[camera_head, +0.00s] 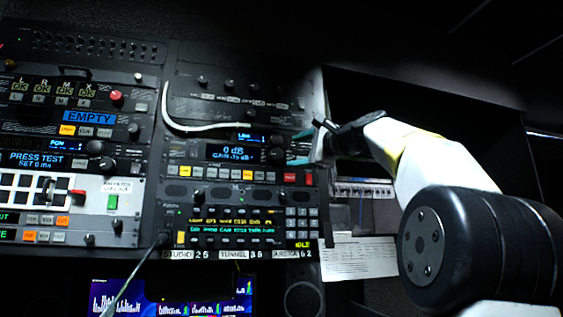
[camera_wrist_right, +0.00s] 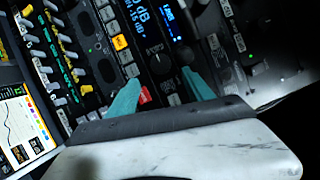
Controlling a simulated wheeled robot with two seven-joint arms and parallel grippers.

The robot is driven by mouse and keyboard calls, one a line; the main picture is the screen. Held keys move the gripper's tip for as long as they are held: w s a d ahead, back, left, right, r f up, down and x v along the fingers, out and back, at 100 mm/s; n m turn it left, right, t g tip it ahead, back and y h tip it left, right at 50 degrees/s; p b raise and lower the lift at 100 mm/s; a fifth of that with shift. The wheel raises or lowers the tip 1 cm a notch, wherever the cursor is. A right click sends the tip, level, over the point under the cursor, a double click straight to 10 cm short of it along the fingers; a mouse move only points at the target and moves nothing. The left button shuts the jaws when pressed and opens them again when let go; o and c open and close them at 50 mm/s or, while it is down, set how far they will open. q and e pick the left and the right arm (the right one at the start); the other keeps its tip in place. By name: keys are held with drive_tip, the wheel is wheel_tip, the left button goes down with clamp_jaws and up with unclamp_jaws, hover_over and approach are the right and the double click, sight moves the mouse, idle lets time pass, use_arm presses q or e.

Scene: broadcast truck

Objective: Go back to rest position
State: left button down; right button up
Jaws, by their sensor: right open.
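My right gripper (camera_head: 303,147) is in front of the right side of the middle equipment rack in the head view, its arm coming in from the right. In the right wrist view its two teal fingers (camera_wrist_right: 160,92) are spread apart with nothing between them. They point at the panel with the blue "0 dB" display (camera_head: 233,153). A red button (camera_wrist_right: 144,95) shows close beside one finger in the wrist view; whether they touch, I cannot tell. My left gripper is in neither view.
A left rack holds an "EMPTY" display (camera_head: 90,117) and a red knob (camera_head: 116,96). A white cable (camera_head: 200,128) loops across the middle rack. A lit monitor (camera_head: 170,297) is below. A paper sheet (camera_head: 358,257) hangs at lower right. The upper right is dark.

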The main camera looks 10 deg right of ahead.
drive_tip(key=s+a+f+n+g+h, duration=0.1)
drive_tip(key=s+a+f+n+g, duration=0.15)
drive_tip(key=f, duration=0.75)
drive_tip(key=s+a+f+n+g, duration=0.2)
drive_tip(key=s+f+n, duration=0.15)
drive_tip(key=f, duration=0.65)
drive_tip(key=s+a+f+n+g+h, duration=0.15)
drive_tip(key=s+f, duration=0.25)
drive_tip(key=f, duration=0.6)
drive_tip(key=s+a+f+n+g+h, duration=0.1)
drive_tip(key=s+f+n, duration=0.1)
drive_tip(key=s+f, duration=0.3)
drive_tip(key=s+f+n+g+h, duration=0.1)
drive_tip(key=s+f, duration=0.4)
drive_tip(key=f, duration=0.7)
drive_tip(key=s+a+f+n+g+h, duration=0.1)
drive_tip(key=s+f+n+g, duration=0.2)
drive_tip(key=s+f+n, duration=0.2)
wheel_tip(320, 180, down, 3)
drive_tip(key=shift+s+a+f, duration=0.15)
drive_tip(key=shift+s+a, duration=0.15)
drive_tip(key=shift+s, duration=0.05)
drive_tip(key=shift+n, duration=0.25)
